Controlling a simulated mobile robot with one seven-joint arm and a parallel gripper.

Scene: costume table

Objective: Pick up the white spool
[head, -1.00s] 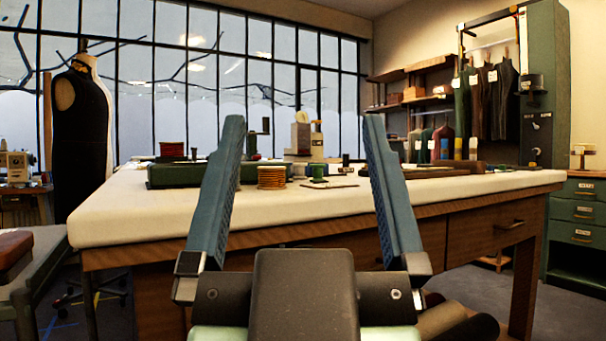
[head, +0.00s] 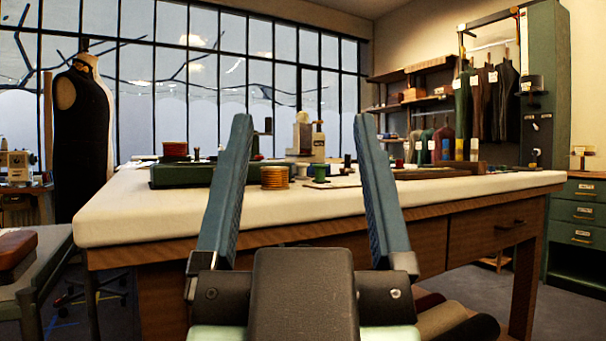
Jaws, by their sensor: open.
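My gripper (head: 303,118) is open and empty, its two blue-grey fingers pointing up in front of the table (head: 150,212). A small pale, whitish spool (head: 302,170) seems to stand on the cream tabletop beside a green spool (head: 320,173), seen between the fingers and beyond them. It is too small to make out clearly. A cream cone-shaped piece (head: 301,117) also shows higher up, on top of a pale boxy device (head: 304,142). Neither finger appears to touch anything.
An orange-brown thread spool (head: 275,177) stands left of the green one. Dark flat items (head: 438,171) lie at right. The front of the tabletop is bare.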

